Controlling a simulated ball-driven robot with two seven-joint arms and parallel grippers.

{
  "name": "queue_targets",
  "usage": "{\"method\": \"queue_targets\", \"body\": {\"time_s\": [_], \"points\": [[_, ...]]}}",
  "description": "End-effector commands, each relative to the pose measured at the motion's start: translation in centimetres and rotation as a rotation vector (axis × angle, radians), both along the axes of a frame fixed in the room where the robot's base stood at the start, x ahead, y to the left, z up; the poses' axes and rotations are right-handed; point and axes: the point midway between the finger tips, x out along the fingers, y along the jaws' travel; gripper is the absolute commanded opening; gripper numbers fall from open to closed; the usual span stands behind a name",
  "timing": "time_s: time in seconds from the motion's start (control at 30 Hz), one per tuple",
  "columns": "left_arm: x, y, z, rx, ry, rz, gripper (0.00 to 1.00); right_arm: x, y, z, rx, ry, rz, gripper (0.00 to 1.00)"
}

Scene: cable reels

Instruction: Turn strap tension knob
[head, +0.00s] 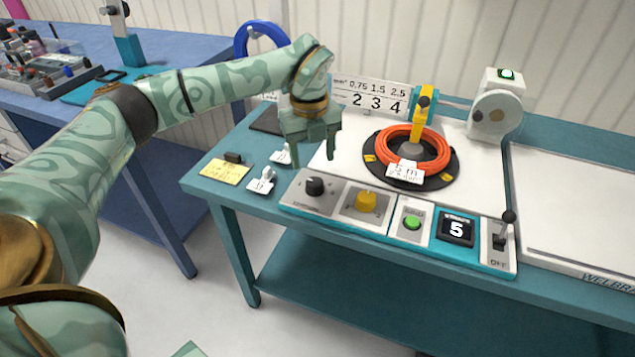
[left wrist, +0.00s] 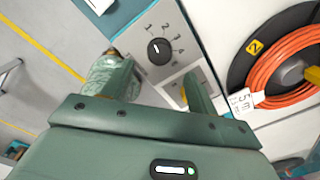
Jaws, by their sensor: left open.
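A black knob (head: 315,187) with a small pointer sits at the left end of the control panel; its label is too small to read. In the left wrist view the black knob (left wrist: 158,50) has a dial of numbers beside it. A yellow knob (head: 366,201) sits to its right, mostly hidden by a finger in the wrist view. My left gripper (head: 314,157) is open and empty, pointing down above and behind the black knob, apart from it. In the wrist view the knob shows between and beyond its fingers. My right gripper is out of view.
Right of the knobs are a green button (head: 412,223), a display reading 5 (head: 456,229) and a lever (head: 503,232). An orange cable coil (head: 414,149) lies on a black reel behind them. A yellow note (head: 225,171) and white tags lie left of the panel.

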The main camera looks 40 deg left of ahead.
Motion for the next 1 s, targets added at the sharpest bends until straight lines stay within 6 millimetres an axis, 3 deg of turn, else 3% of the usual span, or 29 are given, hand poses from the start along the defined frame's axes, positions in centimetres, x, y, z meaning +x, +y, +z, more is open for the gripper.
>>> {"method": "queue_targets", "body": {"time_s": [0.03,0.1,0.3,0.73,0.77,0.9,1.0], "points": [[0.0,0.0,-2.0,-0.001,0.008,-0.001,0.59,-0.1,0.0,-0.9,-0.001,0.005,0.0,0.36],[0.1,-0.1,-3.6,-0.001,0.008,0.0,0.59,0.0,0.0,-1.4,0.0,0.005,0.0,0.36],[0.2,-0.1,-6.7,-0.001,0.003,-0.001,0.59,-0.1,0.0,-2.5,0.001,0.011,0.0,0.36],[0.2,-0.2,-7.5,-0.001,-0.001,0.0,0.59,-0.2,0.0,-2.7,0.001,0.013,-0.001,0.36],[0.2,-0.2,-7.5,-0.001,-0.001,0.0,0.53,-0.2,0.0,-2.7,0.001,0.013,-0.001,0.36],[0.2,-0.2,-7.5,-0.001,-0.001,-0.001,0.14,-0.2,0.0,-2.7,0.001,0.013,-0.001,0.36],[0.2,-0.2,-7.5,-0.001,-0.001,-0.001,0.14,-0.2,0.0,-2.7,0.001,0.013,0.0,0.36]]}}
